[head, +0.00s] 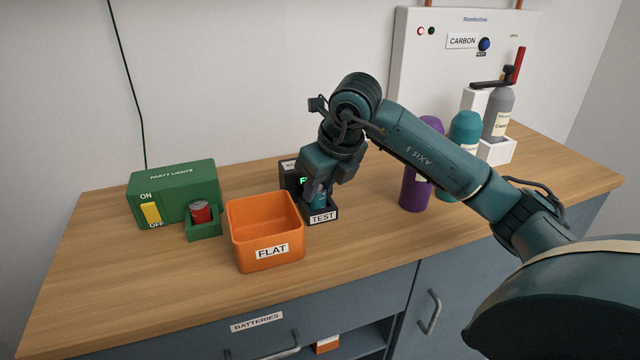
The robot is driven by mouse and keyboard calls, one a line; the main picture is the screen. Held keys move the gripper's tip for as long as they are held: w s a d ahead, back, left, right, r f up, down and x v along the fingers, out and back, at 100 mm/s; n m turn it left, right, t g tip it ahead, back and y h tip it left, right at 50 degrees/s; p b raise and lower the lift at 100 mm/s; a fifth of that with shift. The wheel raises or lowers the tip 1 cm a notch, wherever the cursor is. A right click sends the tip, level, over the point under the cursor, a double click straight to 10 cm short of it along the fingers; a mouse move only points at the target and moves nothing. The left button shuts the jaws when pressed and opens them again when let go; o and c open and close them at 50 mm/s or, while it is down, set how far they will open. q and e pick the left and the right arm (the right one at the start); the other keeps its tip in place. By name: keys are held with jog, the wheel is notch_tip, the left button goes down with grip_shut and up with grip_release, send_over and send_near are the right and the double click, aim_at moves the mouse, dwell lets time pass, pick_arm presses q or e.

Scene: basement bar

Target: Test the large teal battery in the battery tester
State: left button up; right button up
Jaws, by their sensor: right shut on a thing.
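The battery tester (322,217) is a small dark block with a TEST label and an upright dark display panel at its back left. A green letter, apparently F, glows on the panel, and the rest of the readout is hidden by my gripper. My right gripper (319,190) points down over the tester and is shut on the teal battery (320,200). The battery stands at the tester's slot, mostly covered by the fingers. I cannot tell whether it is fully seated. My left gripper is not in view.
An orange FLAT bin (266,233) stands just left of the tester. Left of it is a green party lights box (172,185) with a yellow switch and a red battery (200,212) in its holder. Purple (412,190) and teal (465,131) bottles and a carbonator (440,50) stand right.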

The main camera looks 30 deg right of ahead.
jog(key=o, duration=1.1)
jog(key=p+v, duration=0.1)
jog(key=v, duration=1.2)
jog(key=shift+r, duration=0.15)
